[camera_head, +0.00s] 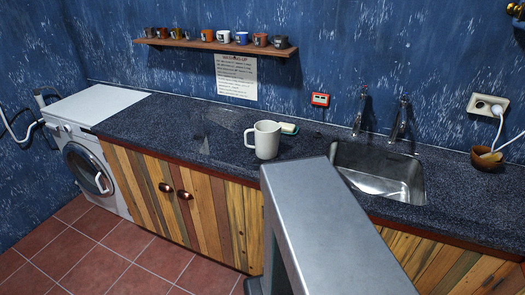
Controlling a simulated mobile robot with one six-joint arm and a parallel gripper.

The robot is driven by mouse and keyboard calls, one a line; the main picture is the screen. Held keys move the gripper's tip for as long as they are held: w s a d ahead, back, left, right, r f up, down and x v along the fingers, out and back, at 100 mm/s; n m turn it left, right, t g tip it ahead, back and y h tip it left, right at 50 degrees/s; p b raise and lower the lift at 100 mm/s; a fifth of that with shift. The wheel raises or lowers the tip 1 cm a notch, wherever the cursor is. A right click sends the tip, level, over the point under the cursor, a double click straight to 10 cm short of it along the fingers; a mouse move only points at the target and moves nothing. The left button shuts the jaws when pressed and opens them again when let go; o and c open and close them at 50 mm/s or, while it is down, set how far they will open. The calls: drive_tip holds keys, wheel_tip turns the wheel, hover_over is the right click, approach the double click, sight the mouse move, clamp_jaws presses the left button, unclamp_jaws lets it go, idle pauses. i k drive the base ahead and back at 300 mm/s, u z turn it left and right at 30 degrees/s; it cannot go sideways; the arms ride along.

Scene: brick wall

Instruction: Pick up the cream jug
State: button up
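The cream jug (267,140) stands upright on the dark speckled countertop (190,138), left of the sink. It looks like a large cream mug, with its handle pointing left. Its base shows just above the top end of my grey arm link in the picture. I cannot see my gripper or its fingers; only parts of my arm fill the lower middle of the view. Nothing is seen holding the jug.
A sponge-like green and cream item (288,128) lies right behind the jug. The metal sink (378,183) with taps is to the right. A shelf (215,45) holds several mugs. The counter left of the jug is clear.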

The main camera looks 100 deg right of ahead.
sight(262, 141)
drive_tip(key=z, duration=0.15)
drive_tip(key=k, duration=0.55)
drive_tip(key=u, duration=1.35)
drive_tip(key=k, duration=0.45)
drive_tip(key=z, duration=1.4)
